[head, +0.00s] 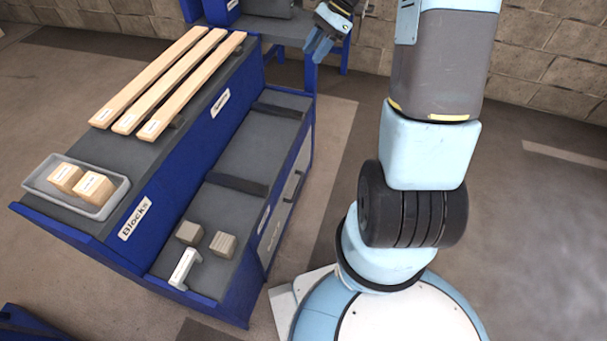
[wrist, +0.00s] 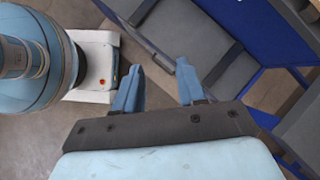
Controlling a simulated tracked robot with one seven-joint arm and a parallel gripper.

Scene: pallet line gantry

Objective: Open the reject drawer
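The drawer front (head: 283,200) is a grey panel on the right side of the blue bench, seen at a steep angle in the head view. It carries a dark bar handle (head: 294,186) and labels too slanted to read, so I cannot tell which one marks the reject drawer. The panel looks flush with the bench. My gripper (head: 317,46) is at the top of the head view, beyond the bench's far right corner and apart from the handle. In the wrist view my gripper (wrist: 157,84) shows two blue fingers spread apart with nothing between them.
The bench's grey lower shelf (head: 255,150) holds two wooden blocks and a white bracket (head: 184,268) at the near end. The upper shelf holds three planks (head: 165,80) and a grey tray (head: 110,208) with two blocks. Another blue table (head: 270,27) stands behind.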

